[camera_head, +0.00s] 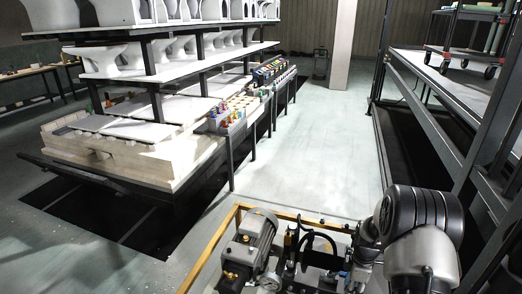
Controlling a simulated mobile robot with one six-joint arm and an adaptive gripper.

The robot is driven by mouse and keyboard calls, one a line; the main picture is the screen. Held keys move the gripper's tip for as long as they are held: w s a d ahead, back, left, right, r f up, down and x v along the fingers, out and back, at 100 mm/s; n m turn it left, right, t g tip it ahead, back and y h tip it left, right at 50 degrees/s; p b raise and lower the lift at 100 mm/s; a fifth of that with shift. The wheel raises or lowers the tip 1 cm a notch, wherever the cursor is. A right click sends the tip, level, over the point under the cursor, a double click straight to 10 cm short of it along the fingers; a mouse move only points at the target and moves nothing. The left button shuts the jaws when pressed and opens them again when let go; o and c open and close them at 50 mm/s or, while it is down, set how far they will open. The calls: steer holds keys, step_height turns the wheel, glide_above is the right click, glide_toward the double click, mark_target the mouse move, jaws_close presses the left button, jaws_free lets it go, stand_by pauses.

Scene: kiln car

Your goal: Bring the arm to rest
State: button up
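My gripper is not in view. A rounded dark ribbed part above a smooth grey part fills the lower right corner of the head view; I cannot tell for certain whether it belongs to my arm. No fingertips show, and nothing held is visible.
A kiln car (120,183) with shelves of white ware (110,60) stands at left over a dark floor pit (100,215). Beside it is a bench with small coloured items (229,116). A motor unit (248,240) is in front. Metal racking (430,70) lines the right. Middle floor (310,140) is clear.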

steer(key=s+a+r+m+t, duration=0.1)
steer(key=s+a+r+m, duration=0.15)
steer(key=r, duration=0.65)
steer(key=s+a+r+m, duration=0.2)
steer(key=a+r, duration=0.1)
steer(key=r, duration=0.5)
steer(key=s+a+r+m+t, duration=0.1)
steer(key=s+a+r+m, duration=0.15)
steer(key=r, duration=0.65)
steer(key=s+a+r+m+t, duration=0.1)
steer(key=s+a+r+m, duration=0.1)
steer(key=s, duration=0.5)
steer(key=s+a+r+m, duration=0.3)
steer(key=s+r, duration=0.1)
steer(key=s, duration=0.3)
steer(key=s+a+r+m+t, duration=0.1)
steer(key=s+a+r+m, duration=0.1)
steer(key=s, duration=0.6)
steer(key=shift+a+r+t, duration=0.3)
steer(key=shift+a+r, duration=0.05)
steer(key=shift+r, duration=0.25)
